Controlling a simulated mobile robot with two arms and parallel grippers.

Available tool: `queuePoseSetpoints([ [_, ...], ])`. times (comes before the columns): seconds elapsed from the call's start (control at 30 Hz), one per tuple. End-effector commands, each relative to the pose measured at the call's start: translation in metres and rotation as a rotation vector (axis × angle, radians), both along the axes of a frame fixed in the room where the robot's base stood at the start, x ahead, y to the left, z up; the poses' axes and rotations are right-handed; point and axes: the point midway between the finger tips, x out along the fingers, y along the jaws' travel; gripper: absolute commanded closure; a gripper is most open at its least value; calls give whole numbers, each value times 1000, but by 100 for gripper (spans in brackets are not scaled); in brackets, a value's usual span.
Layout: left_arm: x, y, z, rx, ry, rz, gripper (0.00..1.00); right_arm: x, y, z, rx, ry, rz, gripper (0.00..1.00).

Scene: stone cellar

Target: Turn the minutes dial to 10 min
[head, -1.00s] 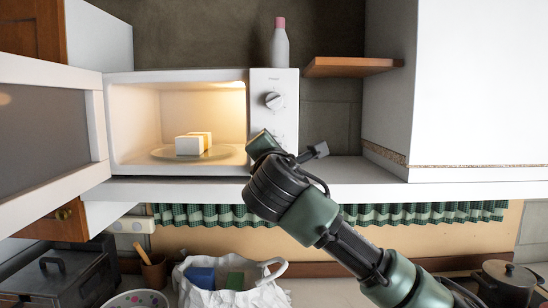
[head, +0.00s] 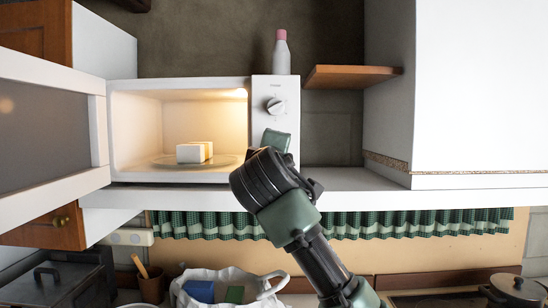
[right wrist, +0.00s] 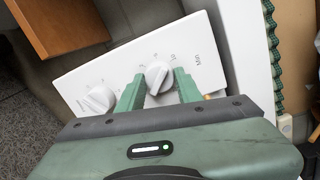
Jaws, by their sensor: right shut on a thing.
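The minutes dial (right wrist: 157,73) is a white round knob on the microwave's white control panel (right wrist: 70,84), beside the printed word MIN. In the right wrist view the two green fingers of my right gripper (right wrist: 157,84) stand on either side of it, and the gripper is shut on it. The dial's exact setting is too small to read. In the head view my right gripper (head: 273,143) is at the lower part of the panel (head: 262,88) and hides this dial. My left gripper is not in view.
A second dial (head: 275,105) sits higher on the panel. The microwave's door (head: 98,130) is open at the left; a white and yellow block (head: 190,153) lies on the plate (head: 228,160) inside. A bottle (head: 281,55) stands on top. A wooden shelf (head: 350,76) juts out to the right.

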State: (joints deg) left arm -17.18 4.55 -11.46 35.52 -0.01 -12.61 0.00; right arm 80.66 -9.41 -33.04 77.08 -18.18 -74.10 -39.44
Motion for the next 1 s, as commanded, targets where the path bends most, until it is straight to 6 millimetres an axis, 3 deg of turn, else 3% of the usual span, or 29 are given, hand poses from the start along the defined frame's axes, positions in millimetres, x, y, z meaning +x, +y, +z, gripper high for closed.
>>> queuePoseSetpoints([
  [0.4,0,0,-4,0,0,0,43,1,0,-2,194,5,-1,100],
  [0.97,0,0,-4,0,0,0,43,1,0,-3,221,7,-2,100],
  [1.0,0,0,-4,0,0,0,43,1,0,-3,221,7,-2,57],
])
